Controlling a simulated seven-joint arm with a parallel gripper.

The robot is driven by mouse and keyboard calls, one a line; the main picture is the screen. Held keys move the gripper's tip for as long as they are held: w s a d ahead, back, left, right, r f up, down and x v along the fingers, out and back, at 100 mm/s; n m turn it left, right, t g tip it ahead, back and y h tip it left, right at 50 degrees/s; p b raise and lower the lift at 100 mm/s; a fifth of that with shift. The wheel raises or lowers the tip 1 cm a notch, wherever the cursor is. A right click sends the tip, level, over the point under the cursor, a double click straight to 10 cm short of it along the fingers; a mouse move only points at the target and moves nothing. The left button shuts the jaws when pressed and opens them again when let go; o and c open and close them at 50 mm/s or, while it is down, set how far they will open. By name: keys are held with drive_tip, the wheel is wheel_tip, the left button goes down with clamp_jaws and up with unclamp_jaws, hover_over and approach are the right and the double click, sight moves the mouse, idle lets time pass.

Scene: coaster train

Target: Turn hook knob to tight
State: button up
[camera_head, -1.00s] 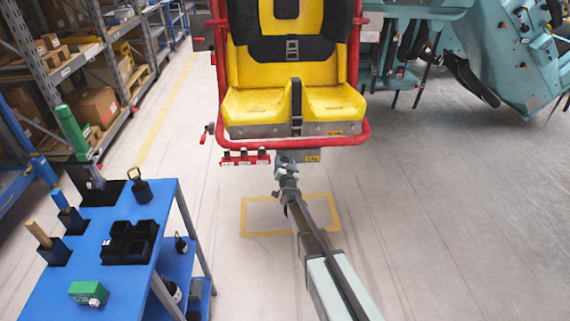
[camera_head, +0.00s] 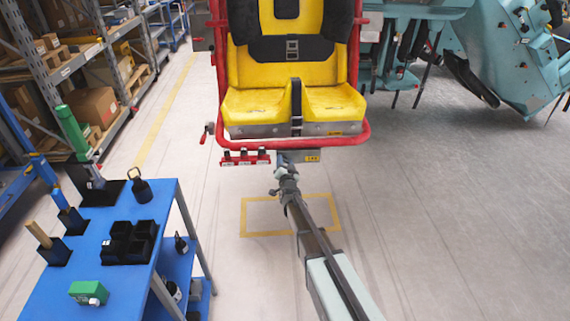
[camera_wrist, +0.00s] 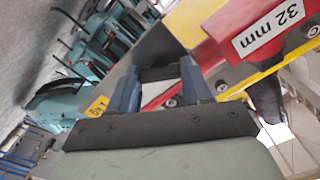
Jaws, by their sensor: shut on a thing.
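My gripper (camera_head: 285,172) is under the front edge of the yellow seat (camera_head: 305,103), near a small yellow tag (camera_head: 312,156). In the wrist view, the two blue-grey fingers of my gripper (camera_wrist: 159,73) are closed on a dark bar-like piece (camera_wrist: 159,74), which I take to be the hook knob. The fingers cover its ends, and no tight marking on it can be read. The yellow tag also shows left of the fingers (camera_wrist: 97,106). In the head view the knob is too small and covered to make out.
A red frame (camera_head: 363,125) surrounds the seat. A red rack (camera_head: 245,158) with dark fittings hangs left of my gripper. A red bar with a "32 mm" label (camera_wrist: 268,30) is close at upper right. A blue tool cart (camera_head: 120,280) stands left. The floor below is clear.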

drive_tip(key=shift+m, duration=14.6)
drive_tip(key=o, duration=1.1)
drive_tip(key=shift+c, duration=0.2)
drive_tip(key=s, duration=1.3)
drive_tip(key=shift+s, duration=0.4)
